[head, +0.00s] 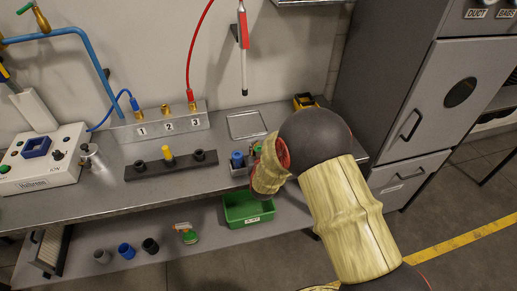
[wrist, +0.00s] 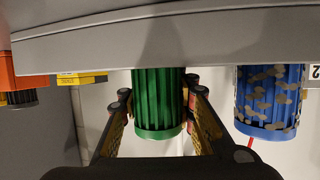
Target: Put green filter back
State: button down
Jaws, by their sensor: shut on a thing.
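The green filter (wrist: 159,105) is a ribbed green cylinder with a smooth rim, between the two fingers of my gripper (wrist: 160,98) in the wrist view. My gripper is shut on it. Its other end meets or passes behind a grey surface; I cannot tell whether it is seated. A small part of the green filter shows in the head view (head: 257,148), beside my wrist, which hides most of it and the gripper. A blue filter with tan patches (wrist: 269,100) is to its right in the wrist view. In the head view the blue filter (head: 237,158) stands in a small grey holder (head: 239,172).
A green bin (head: 247,210) is on the lower shelf below. Left on the bench (head: 90,190) are a black rack (head: 172,166) with several fittings and a white machine (head: 42,158). An empty metal tray (head: 247,124) lies behind. A grey cabinet (head: 425,100) stands right.

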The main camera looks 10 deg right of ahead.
jog(key=shift+f, duration=0.1)
jog(key=c, duration=1.4)
grip_release()
jog(key=shift+s+f, duration=0.1)
